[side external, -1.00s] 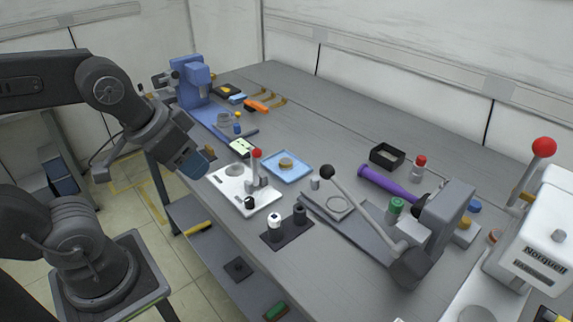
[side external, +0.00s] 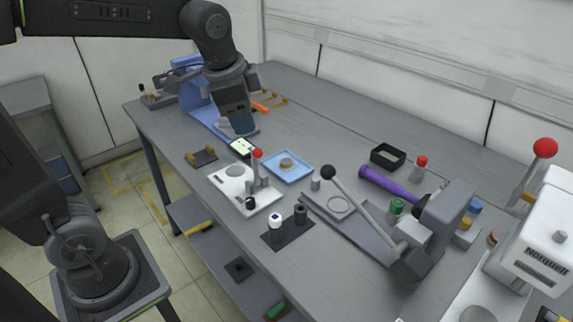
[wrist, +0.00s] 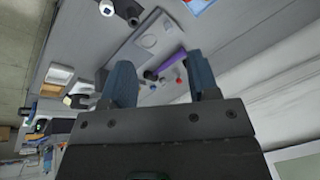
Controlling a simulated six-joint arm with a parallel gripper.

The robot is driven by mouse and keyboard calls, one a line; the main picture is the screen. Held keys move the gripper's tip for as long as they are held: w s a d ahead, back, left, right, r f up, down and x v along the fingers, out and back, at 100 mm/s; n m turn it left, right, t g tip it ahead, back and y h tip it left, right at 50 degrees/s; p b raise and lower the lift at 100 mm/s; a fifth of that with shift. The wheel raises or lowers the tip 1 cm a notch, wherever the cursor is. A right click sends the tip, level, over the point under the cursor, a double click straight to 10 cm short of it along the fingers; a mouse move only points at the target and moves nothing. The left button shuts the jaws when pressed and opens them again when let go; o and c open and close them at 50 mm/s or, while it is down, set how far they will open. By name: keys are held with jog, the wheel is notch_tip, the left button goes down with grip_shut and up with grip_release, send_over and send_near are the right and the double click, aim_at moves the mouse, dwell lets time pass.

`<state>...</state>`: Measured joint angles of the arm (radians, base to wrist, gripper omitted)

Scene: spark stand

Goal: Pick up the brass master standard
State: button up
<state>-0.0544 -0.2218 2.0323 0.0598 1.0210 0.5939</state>
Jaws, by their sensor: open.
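Another brass-coloured item sits on a small dark stand (side external: 202,157) at the bench's front edge. I cannot tell from the pictures which is the brass master standard. My gripper (side external: 241,130) is above the bench, up and left of the blue tray, apart from both pieces. In the wrist view its two blue-grey fingers (wrist: 162,78) are spread with nothing between them. Only a corner of the blue tray (wrist: 198,5) shows there, with no clear brass piece.
A white fixture with a red-knobbed lever (side external: 228,186) stands in front of the tray. A grey lever press (side external: 440,235) and a purple cylinder (side external: 388,185) lie to the right. A blue stand (side external: 193,92) is behind my gripper.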

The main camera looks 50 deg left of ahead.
jog(key=w+a+f+m+g, duration=0.25)
jog(key=w+m, duration=0.25)
jog(key=w, duration=0.5)
jog(key=m+g+y, duration=0.1)
jog(key=m, duration=0.5)
send_near(286, 161)
notch_tip(286, 161, down, 4)
jog(key=shift+r, duration=0.2)
jog(key=shift+a+f, duration=0.2)
jog(key=shift+f, duration=0.75)
jog(key=shift+a+f, duration=0.2)
jog(key=shift+f, duration=0.8)
jog(key=shift+a+f, duration=0.25)
jog(key=shift+f, duration=0.7)
jog(key=shift+r, duration=0.1)
jog(key=c, duration=0.8)
